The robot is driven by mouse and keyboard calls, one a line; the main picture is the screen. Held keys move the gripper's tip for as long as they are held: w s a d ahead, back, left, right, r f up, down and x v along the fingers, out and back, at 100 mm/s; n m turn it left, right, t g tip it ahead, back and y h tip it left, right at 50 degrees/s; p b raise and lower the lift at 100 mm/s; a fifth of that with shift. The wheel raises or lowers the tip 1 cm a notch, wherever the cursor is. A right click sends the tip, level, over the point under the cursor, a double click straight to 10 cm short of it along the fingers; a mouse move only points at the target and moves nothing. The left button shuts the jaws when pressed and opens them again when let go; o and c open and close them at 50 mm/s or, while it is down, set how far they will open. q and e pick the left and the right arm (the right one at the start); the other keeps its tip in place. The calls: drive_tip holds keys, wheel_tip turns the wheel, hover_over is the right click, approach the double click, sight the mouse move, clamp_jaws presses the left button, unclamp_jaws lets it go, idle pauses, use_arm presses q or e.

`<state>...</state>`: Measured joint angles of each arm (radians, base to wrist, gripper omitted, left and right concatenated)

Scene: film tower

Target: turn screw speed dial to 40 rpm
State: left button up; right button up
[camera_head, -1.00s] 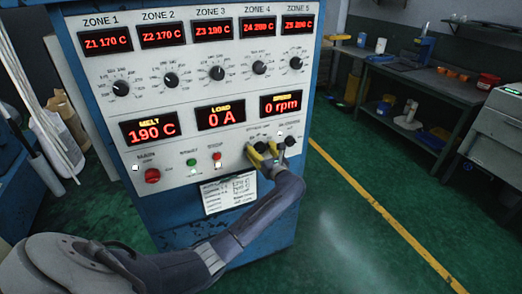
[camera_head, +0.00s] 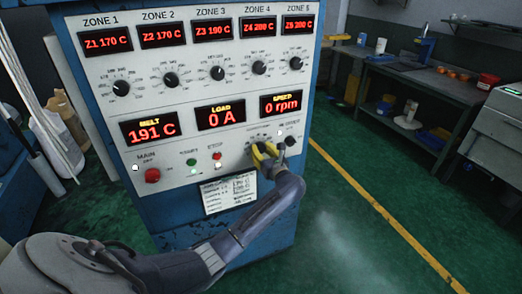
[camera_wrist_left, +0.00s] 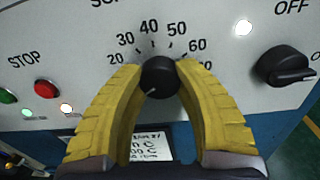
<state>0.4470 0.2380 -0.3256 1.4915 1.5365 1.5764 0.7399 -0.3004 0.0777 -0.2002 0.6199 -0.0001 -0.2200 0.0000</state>
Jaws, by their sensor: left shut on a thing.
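The screw speed dial (camera_wrist_left: 160,78) is a round black knob on the white panel, under a printed scale reading 20, 30, 40, 50, 60. Its white pointer line faces the lower left, away from the 40 mark. My left gripper (camera_head: 264,152) is at the dial in the head view and mostly hides it. In the left wrist view its yellow fingers (camera_wrist_left: 160,72) are shut on the dial, one on each side. The speed display (camera_head: 281,104) reads 0 rpm. My right gripper is not in view.
A black OFF-labelled switch (camera_wrist_left: 287,66) stands close to the right of the dial. The red stop button (camera_wrist_left: 47,88) is to the left. The red main switch (camera_head: 152,175) is farther left. Zone knobs sit above. Open green floor lies to the right.

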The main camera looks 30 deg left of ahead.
use_arm(q)
drive_tip(key=m, duration=0.5)
drive_tip(key=shift+m, duration=0.4)
drive_tip(key=m, duration=0.6)
drive_tip(key=shift+m+t, duration=0.3)
drive_tip(key=shift+m, duration=0.1)
drive_tip(key=m, duration=0.5)
drive_tip(key=shift+m, duration=0.3)
drive_tip(key=m, duration=0.5)
drive_tip(key=shift+m+t, duration=0.3)
drive_tip(key=shift+m, duration=0.4)
drive_tip(key=o, duration=1.3)
drive_tip(key=shift+o, duration=0.2)
drive_tip(key=v, duration=0.7)
drive_tip(key=shift+s+d, duration=0.15)
drive_tip(key=shift+s, duration=0.1)
